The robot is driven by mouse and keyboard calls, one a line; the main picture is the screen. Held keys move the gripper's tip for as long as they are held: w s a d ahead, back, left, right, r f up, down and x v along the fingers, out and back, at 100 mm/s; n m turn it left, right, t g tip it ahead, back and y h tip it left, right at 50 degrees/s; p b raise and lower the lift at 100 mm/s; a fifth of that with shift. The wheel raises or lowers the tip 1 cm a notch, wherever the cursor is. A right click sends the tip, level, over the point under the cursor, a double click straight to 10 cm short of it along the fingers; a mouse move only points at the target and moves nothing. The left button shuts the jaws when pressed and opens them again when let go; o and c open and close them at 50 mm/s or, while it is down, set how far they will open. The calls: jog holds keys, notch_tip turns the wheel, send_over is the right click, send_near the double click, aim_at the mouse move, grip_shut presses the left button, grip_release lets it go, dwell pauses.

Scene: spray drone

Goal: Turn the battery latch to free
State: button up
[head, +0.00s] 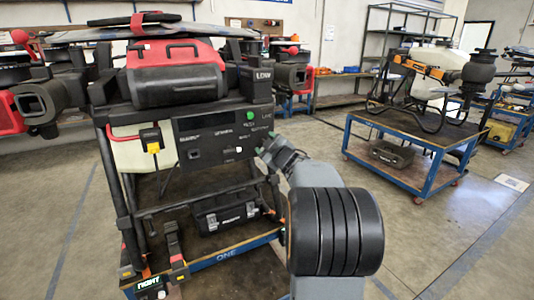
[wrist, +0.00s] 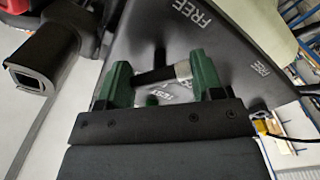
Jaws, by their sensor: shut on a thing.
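The drone's dark front panel (head: 215,137) bears white lettering, a green round part and a small white knob. In the wrist view the dark panel (wrist: 235,45) shows the word FREE twice, at different angles. My gripper (wrist: 162,74) has its two green fingers on either side of a short black bar with a light grey end, which looks like the latch (wrist: 153,76). The fingers are shut on it. The red and black battery pack (head: 178,80) sits on top of the drone.
The drone stands on a blue-edged cart (head: 225,255) with a black case (head: 226,214) on it. A dark square-ended arm tube (wrist: 45,62) is at left in the wrist view. Another blue cart (head: 400,165) stands at right, with clear floor between.

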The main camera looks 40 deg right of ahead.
jog(key=n+b, duration=0.2)
jog(key=n, duration=0.1)
jog(key=n+b, duration=0.1)
jog(key=shift+f, duration=0.25)
jog(key=shift+n+b, duration=0.75)
jog(key=shift+n, duration=0.75)
jog(key=shift+r, duration=0.1)
jog(key=o, duration=0.8)
jog(key=shift+o, duration=0.2)
jog(key=shift+r, duration=0.1)
